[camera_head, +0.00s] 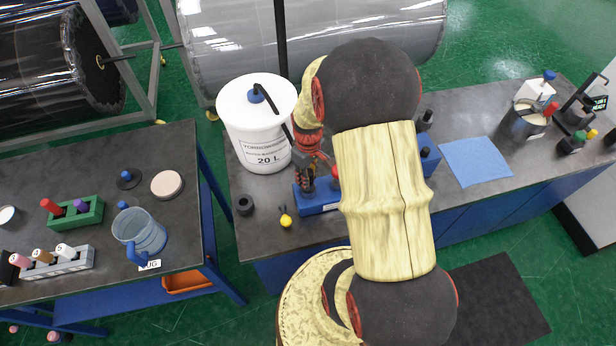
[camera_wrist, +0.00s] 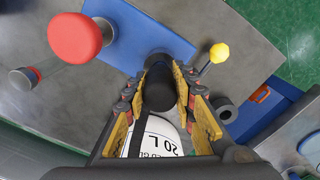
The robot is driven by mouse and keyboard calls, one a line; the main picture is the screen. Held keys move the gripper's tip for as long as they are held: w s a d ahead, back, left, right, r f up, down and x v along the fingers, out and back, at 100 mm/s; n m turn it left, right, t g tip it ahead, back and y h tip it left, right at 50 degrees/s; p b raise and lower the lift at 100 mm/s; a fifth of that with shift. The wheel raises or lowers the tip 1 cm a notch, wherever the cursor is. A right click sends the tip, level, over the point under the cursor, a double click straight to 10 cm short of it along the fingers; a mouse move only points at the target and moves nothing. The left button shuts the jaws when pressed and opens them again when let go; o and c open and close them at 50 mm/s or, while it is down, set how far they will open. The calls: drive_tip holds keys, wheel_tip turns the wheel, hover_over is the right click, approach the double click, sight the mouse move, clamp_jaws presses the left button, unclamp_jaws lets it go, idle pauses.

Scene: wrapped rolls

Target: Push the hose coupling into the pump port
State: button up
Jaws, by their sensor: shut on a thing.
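My gripper (camera_head: 308,178) is low over the pump's blue block (camera_head: 316,204), beside the drum. In the wrist view my gripper's fingers (camera_wrist: 163,72) are closed on the black hose coupling (camera_wrist: 159,92). The coupling's far end points at the blue pump body (camera_wrist: 136,33) and overlaps it in the picture. The port is hidden behind the coupling, so I cannot tell whether the end is in it or just short of it. A black hose (camera_head: 284,128) runs from the drum's blue cap towards my gripper.
The white 20 L drum (camera_head: 240,112) stands close left of my gripper. A black ring (camera_head: 244,205) lies left of the pump. The blue cloth (camera_head: 474,162) lies farther right.

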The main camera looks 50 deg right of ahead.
drive_tip(key=shift+f+b, duration=0.35)
drive_tip(key=shift+f, duration=0.2)
idle(0.4)
drive_tip(key=o, duration=1.1)
drive_tip(key=shift+o, duration=0.2)
wheel_tip(320, 180, up, 12)
drive_tip(key=shift+f, duration=0.1)
